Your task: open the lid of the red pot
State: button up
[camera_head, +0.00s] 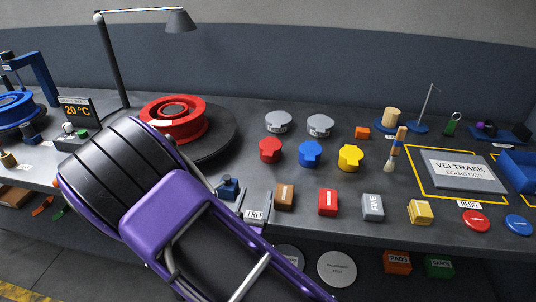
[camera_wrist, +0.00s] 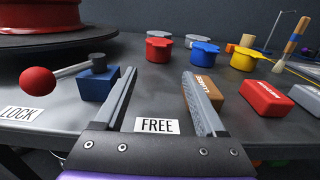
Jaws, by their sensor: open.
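The red pot (camera_head: 270,150) stands on the grey bench, left of a blue pot (camera_head: 311,154) and a yellow pot (camera_head: 350,158). Its lid looks closed, with a small tab at one edge. In the wrist view the red pot (camera_wrist: 158,50) lies beyond the fingertips, a little above the gap between them. My gripper (camera_wrist: 160,74) is open and empty, low over the bench's front edge. In the head view my gripper (camera_head: 254,196) is nearer the front than the red pot and apart from it.
A blue lever block (camera_wrist: 97,86) with a red ball knob (camera_wrist: 37,81) is close to my left finger. A brown block (camera_wrist: 212,92) is close beside the right finger. A red block (camera_head: 327,202) stands further right. A turntable (camera_head: 222,138) carries a red wheel (camera_head: 173,119).

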aim_at(267, 155)
jog(key=w+d, duration=0.1)
jog(key=w, duration=0.4)
jog(key=w+d+b, duration=0.1)
jog(key=w, duration=0.5)
jog(key=w+d, duration=0.1)
jog(key=w, duration=0.5)
jog(key=shift+d, duration=0.15)
grip_shut()
dwell(0.8)
